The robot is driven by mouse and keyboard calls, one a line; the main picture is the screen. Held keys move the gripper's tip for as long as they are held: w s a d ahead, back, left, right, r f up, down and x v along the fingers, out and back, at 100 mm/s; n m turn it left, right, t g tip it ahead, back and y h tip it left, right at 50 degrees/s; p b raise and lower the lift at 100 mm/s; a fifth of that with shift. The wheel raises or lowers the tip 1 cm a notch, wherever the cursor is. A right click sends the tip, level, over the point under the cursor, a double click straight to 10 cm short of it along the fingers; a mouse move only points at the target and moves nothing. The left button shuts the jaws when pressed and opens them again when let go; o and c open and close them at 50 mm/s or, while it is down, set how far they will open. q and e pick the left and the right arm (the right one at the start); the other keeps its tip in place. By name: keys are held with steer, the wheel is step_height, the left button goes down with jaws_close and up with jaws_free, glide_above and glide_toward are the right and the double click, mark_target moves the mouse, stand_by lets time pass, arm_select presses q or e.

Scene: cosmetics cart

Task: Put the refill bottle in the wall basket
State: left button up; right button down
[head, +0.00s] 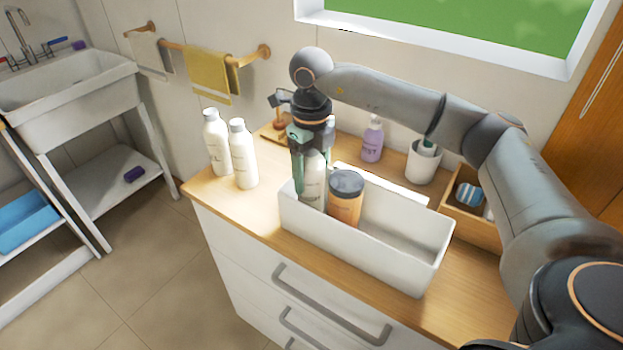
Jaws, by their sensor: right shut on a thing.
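My right gripper (310,158) points down over the left end of the long white basket (372,263). It is shut on a pale refill bottle (314,190), which is upright with its lower part behind the basket's front wall. I cannot tell whether the bottle touches the basket floor. The bottle's top is hidden by the fingers. An orange jar with a dark lid (345,203) stands in the basket just right of the bottle. The basket's right part is empty. My left gripper is not in view.
Two white bottles (217,142) (242,155) stand at the counter's left end. Behind the basket are a purple bottle (373,140) and a white cup (422,163). A wooden box (464,219) is at the right. The wooden counter (262,218) has a narrow clear front strip.

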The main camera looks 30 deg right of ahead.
steer(key=shift+f, duration=0.85)
steer(key=shift+f, duration=0.1)
steer(key=shift+c, duration=0.2)
jaws_free()
step_height(320, 180, up, 12)
steer(key=shift+r, duration=0.1)
